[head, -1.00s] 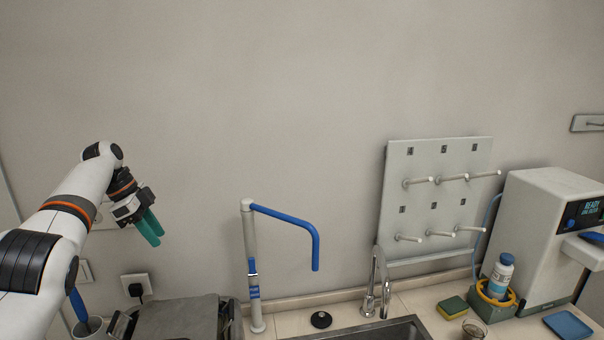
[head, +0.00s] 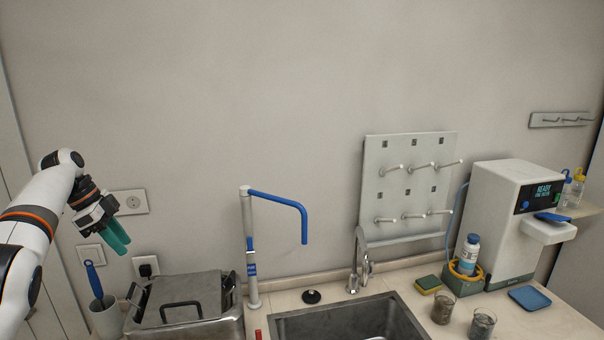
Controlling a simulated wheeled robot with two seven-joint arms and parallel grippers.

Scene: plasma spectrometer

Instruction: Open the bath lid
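The bath (head: 198,331) is a grey metal box at the lower left of the head view. Its lid (head: 188,287) lies shut on top and has a dark bar handle (head: 181,306) toward the front. My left gripper (head: 117,238) has teal fingers pointing down and to the right. It is in the air above and to the left of the lid, apart from it, with nothing seen in it. The fingers look close together, but the gap between them is not clear. My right gripper is out of view.
A cup with a blue-handled brush (head: 95,281) stands left of the bath. A blue-armed tap (head: 252,250) rises to its right, beside the sink (head: 345,318). A peg board (head: 408,185) and a white machine (head: 505,220) are farther right.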

